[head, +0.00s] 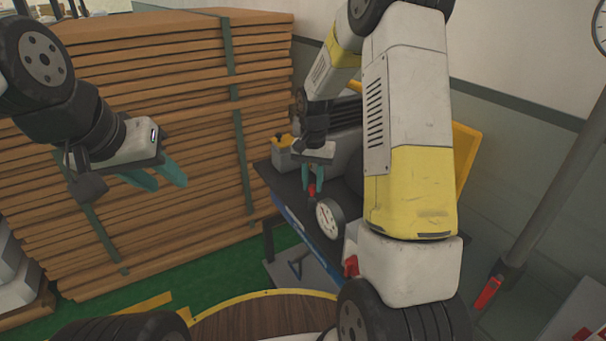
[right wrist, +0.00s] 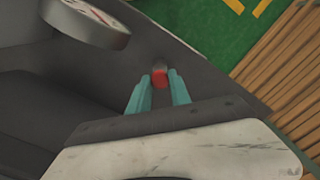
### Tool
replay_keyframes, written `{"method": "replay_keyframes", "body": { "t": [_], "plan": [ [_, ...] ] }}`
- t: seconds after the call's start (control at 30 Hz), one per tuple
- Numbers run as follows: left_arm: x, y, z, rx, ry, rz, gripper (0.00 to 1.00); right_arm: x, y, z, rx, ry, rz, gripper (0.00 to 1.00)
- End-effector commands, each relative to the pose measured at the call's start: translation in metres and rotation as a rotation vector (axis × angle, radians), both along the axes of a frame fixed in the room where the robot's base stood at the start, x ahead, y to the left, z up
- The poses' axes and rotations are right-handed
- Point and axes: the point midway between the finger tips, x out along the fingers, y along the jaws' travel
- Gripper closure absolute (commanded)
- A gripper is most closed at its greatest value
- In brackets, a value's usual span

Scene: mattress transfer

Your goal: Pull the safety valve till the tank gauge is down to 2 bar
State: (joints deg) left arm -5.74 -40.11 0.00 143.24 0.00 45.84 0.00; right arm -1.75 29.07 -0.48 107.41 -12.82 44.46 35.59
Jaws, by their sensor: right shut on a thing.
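The tank gauge (head: 329,218), a round white dial, stands on a dark bench in the head view; its needle is too small to read. Part of the gauge (right wrist: 88,18) also shows at the upper left of the right wrist view. The red safety valve (head: 312,189) is just left of the gauge. My right gripper (head: 312,180) is shut on the valve; in the right wrist view the red valve piece (right wrist: 159,77) sits between the teal fingertips. My left gripper (head: 165,178) hangs in the air at the left, its teal fingers apart and empty.
A tall stack of wooden boards (head: 150,130) with green straps fills the left and back. The dark bench (head: 283,190) carries a grey tank (head: 345,150). A round wooden table edge (head: 260,320) is at the front. A grey pole (head: 555,180) stands at the right.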

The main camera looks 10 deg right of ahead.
Motion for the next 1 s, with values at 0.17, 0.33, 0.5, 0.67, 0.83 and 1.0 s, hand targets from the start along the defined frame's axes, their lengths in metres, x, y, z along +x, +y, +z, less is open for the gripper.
{"method": "replay_keyframes", "body": {
  "t": [0.17, 0.33, 0.5, 0.67, 0.83, 1.0],
  "plan": [
    [0.0, 0.0, 0.0, 0.0, 0.0, 0.0, 0.64, 0.0, 0.0, 0.0, 0.0, 0.0, 0.0, 0.6],
    [0.0, 0.0, 0.0, 0.0, 0.0, 0.0, 0.64, 0.0, 0.0, 0.0, 0.0, 0.0, 0.0, 0.54],
    [0.0, 0.0, 0.0, 0.0, 0.0, 0.0, 0.64, 0.0, 0.0, 0.001, 0.0, 0.0, 0.0, 0.54],
    [0.0, 0.0, 0.0, 0.0, 0.0, 0.0, 0.64, 0.001, 0.0, 0.016, 0.0, -0.004, 0.0, 0.54],
    [0.0, 0.0, 0.0, 0.0, 0.0, 0.0, 0.64, 0.001, 0.0, 0.046, 0.001, -0.005, -0.001, 0.54],
    [0.0, 0.0, 0.0, 0.0, 0.0, 0.0, 0.64, 0.001, 0.0, 0.069, 0.0, -0.002, 0.0, 0.54]
  ]
}}
